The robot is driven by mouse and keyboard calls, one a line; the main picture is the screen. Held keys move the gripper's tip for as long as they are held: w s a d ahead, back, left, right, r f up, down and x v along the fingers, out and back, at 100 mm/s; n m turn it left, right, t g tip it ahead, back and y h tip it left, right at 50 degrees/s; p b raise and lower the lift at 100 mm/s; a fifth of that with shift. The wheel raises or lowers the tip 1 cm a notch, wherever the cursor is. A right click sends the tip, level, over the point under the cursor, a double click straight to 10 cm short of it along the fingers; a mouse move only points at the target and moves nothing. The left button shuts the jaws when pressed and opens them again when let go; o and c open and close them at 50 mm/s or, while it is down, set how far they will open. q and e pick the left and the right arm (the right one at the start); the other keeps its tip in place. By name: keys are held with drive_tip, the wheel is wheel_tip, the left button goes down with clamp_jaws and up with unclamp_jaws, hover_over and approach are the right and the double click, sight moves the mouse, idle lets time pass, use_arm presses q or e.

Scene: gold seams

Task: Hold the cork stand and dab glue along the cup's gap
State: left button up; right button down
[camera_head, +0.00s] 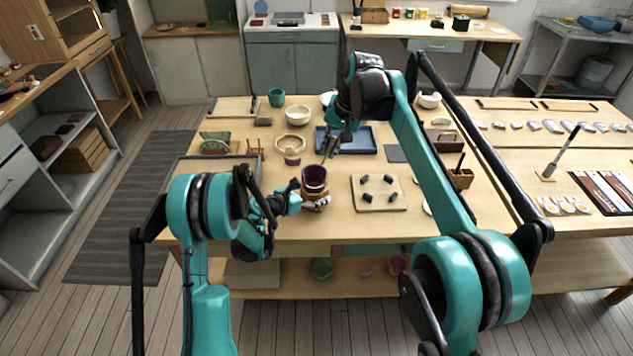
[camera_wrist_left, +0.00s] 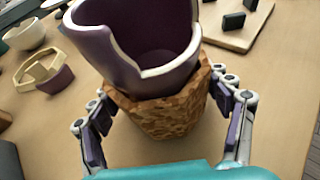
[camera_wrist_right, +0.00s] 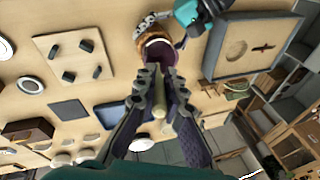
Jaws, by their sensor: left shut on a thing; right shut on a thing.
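The dark purple cup (camera_head: 314,176) sits upright in the brown cork stand (camera_head: 318,204) near the table's front edge. In the left wrist view the cup (camera_wrist_left: 120,55) has a pale rim with a wide notch on its near side. My left gripper (camera_head: 297,202) is shut around the cork stand (camera_wrist_left: 165,112), one finger on each side. My right gripper (camera_head: 332,146) is shut on a thin pale stick-like tool (camera_wrist_right: 159,98), held above and behind the cup. In the right wrist view the cup (camera_wrist_right: 158,53) lies beyond the tool, apart from it. The tool's tip is hard to make out.
A board with several dark pieces (camera_head: 381,207) lies right of the cup. A grey-edged tray (camera_head: 182,177) is at left. Bare tabletop lies in front of the board.

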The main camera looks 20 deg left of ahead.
use_arm(q)
drive_tip(key=o, duration=1.3)
drive_tip(key=shift+c, duration=0.2)
drive_tip(key=v, duration=1.2)
drive_tip(key=shift+f, duration=0.1)
drive_tip(key=shift+a, duration=0.1)
